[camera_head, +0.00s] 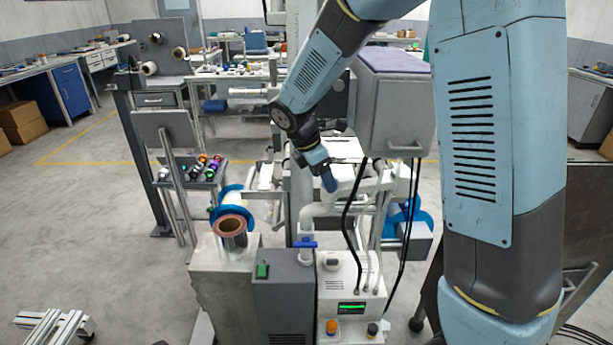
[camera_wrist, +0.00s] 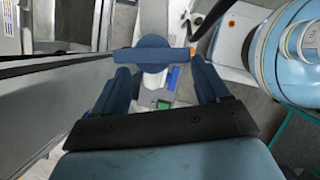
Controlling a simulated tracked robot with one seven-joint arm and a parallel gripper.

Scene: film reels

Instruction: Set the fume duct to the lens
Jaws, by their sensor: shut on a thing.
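A white pipe, which looks like the fume duct (camera_head: 345,197), runs on joints above the grey cabinets in the head view. My gripper (camera_head: 328,181) is at this pipe, pointing down. In the wrist view my gripper (camera_wrist: 158,72) is shut on a blue handle (camera_wrist: 152,56), a crossbar over a round blue body that spans the gap between the fingers. A white tube shows just beyond it. The handle's join to the duct is hidden. I cannot pick out the lens with certainty.
A blue valve lever (camera_head: 305,243) sits on the upright pipe below. A white machine (camera_head: 351,285) with a green display stands at the front, beside a grey cabinet (camera_head: 284,305). A copper-coloured reel (camera_head: 231,228) is at left. A grey box (camera_head: 393,115) and black cables hang close on the right.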

